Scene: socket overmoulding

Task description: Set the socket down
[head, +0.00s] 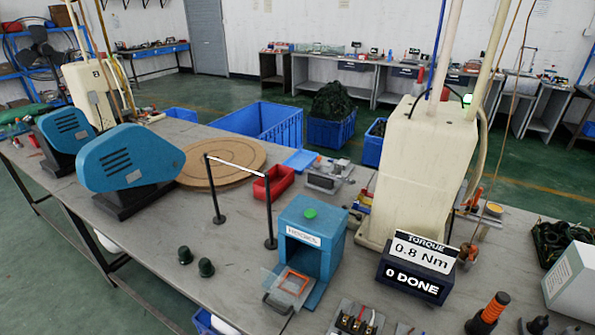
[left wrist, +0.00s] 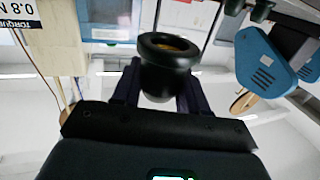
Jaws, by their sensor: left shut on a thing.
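In the left wrist view, a dark, round, hollow socket (left wrist: 168,65) with a flared rim and a brownish inside sits between the two dark fingers of my left gripper (left wrist: 163,88). The gripper is shut on it. This view is turned over, so what lies under the socket is hard to tell. In the head view, neither gripper shows. Two dark green sockets, one left (head: 185,254) and one right (head: 206,267), stand on the grey table (head: 235,285) near its front edge. My right gripper is in neither view.
A blue box (head: 310,235) with a green button stands mid-table, a clear plate with an orange frame (head: 293,283) before it. A torque display (head: 415,270) reads 0.8 Nm and 0 DONE. A black-posted bar (head: 237,163) and blue machine (head: 130,160) stand left. Table around the green sockets is clear.

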